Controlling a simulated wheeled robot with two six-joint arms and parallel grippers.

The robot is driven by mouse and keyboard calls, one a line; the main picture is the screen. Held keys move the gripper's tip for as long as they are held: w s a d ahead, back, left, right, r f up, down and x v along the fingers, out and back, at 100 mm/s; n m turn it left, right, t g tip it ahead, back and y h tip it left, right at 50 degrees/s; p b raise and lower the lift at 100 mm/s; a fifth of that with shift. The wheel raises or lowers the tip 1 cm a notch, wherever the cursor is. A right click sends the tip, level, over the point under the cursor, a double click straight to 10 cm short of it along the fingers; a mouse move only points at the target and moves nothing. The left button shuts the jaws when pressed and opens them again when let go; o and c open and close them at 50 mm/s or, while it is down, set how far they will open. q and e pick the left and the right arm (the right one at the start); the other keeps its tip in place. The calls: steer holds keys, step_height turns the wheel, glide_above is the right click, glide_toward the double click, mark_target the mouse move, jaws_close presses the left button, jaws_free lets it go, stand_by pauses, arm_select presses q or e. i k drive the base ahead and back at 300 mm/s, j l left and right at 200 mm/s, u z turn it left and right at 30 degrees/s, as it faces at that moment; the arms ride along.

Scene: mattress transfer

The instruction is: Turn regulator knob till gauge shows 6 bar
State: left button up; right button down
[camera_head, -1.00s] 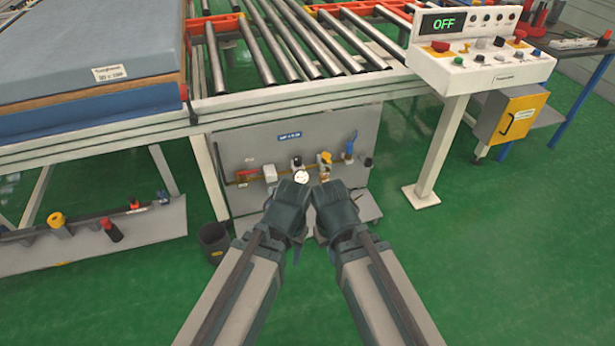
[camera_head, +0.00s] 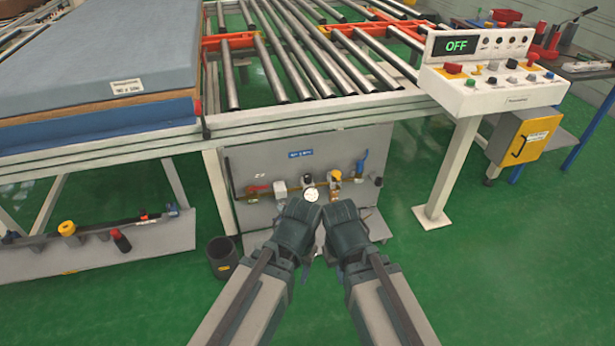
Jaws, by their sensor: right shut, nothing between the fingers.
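The pneumatic panel (camera_head: 240,165) stands upright under the roller conveyor and carries a pipe line. A round white gauge (camera_head: 311,195) sits on the line; its needle and reading are too small to tell. A dark knob (camera_head: 307,180) shows just above the gauge, seemingly the regulator knob. My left gripper (camera_head: 298,213) and my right gripper (camera_head: 340,211) are side by side in front of the panel, just below the gauge in the picture. The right gripper is shut and empty. The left gripper's fingertips are hidden, and I cannot tell whether either gripper touches the panel.
A yellow fitting (camera_head: 334,176), a blue handle (camera_head: 361,161) and a red handle (camera_head: 257,188) sit along the panel. A dark bin (camera_head: 222,258) stands on the floor at left. The control console (camera_head: 490,90) reads OFF.

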mark_target(308, 177)
steer(key=i+j, duration=0.15)
steer(key=i, duration=0.4)
steer(key=i+j, duration=0.15)
steer(key=i, duration=0.45)
